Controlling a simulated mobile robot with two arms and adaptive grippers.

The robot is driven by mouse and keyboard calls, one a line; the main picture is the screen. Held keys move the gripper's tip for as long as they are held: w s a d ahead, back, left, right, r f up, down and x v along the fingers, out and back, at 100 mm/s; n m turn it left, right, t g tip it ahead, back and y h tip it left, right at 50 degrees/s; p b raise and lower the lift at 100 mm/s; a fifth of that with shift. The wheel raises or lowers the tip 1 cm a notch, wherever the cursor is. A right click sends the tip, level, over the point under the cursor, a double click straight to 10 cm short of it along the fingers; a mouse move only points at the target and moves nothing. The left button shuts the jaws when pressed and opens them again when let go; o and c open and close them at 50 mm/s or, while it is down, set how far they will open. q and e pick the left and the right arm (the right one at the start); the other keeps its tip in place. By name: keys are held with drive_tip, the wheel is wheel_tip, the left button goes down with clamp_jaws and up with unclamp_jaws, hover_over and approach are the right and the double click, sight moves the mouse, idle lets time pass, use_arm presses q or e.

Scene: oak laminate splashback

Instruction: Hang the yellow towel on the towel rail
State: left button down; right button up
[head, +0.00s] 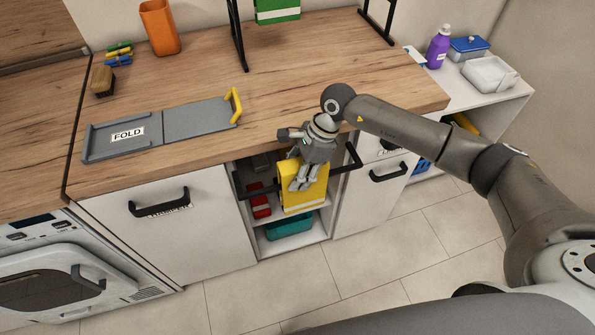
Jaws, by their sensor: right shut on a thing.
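The yellow towel (316,191), folded with a pale stripe near its lower edge, hangs upright in front of the open compartment under the counter. My right gripper (300,186) points down and is shut on the towel, covering part of its front. A black bar (346,166) runs across the compartment front, with ends showing on both sides of the towel. The gripper and towel hide its middle, so I cannot tell whether the towel rests on it. My left gripper is out of view.
A black stand (237,36) with a green striped cloth (277,10) is on the counter. A grey folding board (190,120), orange cup (159,27) and brush (103,81) lie left. Red (259,200) and teal (289,224) items sit in the compartment. The floor in front is clear.

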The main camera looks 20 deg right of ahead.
drive_tip(key=shift+f+b, duration=2.55)
drive_tip(key=shift+f, duration=0.45)
drive_tip(key=o, duration=1.5)
drive_tip(key=shift+c, duration=0.2)
